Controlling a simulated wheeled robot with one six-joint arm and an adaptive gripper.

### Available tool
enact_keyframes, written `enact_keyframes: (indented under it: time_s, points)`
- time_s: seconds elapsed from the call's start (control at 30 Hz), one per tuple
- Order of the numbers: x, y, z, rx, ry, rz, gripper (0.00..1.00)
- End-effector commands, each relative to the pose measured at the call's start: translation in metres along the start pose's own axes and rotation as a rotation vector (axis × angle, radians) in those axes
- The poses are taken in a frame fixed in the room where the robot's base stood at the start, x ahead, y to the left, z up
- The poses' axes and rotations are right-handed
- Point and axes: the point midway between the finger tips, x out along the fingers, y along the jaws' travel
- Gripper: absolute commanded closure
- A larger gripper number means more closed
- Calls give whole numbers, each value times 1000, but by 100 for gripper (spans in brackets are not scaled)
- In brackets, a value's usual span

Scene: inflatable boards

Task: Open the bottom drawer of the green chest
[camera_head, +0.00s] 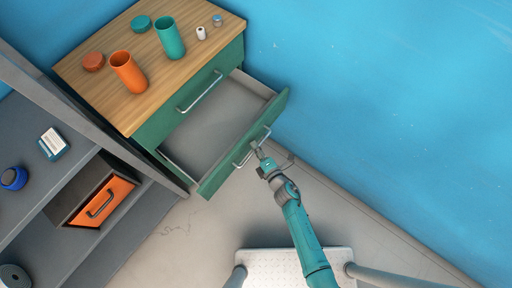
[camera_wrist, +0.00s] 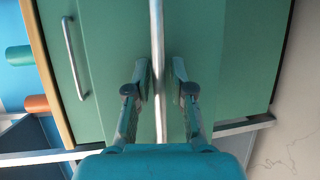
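The green chest (camera_head: 152,128) with a wooden top stands against the blue wall at the upper left of the head view. Its upper drawer is shut, with a metal handle (camera_head: 200,91). The bottom drawer (camera_head: 222,161) is pulled well out, and its grey inside looks empty. My gripper (camera_head: 260,148) is at the bottom drawer's handle (camera_head: 246,152). In the wrist view the handle (camera_wrist: 158,70) runs between my two fingers (camera_wrist: 161,72). The fingers are apart, one on each side of the bar, with a gap visible on the right.
On the chest top stand an orange cup (camera_head: 128,72), a teal cup (camera_head: 169,38), round lids and small items. A grey shelf (camera_head: 80,172) at the left holds an orange-fronted drawer (camera_head: 100,202). Floor (camera_head: 190,240) is clear in front; a white stool-like platform (camera_head: 280,266) is at the bottom.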

Motion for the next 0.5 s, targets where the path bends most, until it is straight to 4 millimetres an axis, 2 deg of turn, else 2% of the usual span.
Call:
enact_keyframes:
  time_s: [0.27, 0.37, 0.5]
  points:
    - [-5, 0, 0, 0, -1, 0, 78]
    - [-15, -1, 0, 0, -1, -1, 78]
    - [-39, -1, 0, 1, -2, -1, 78]
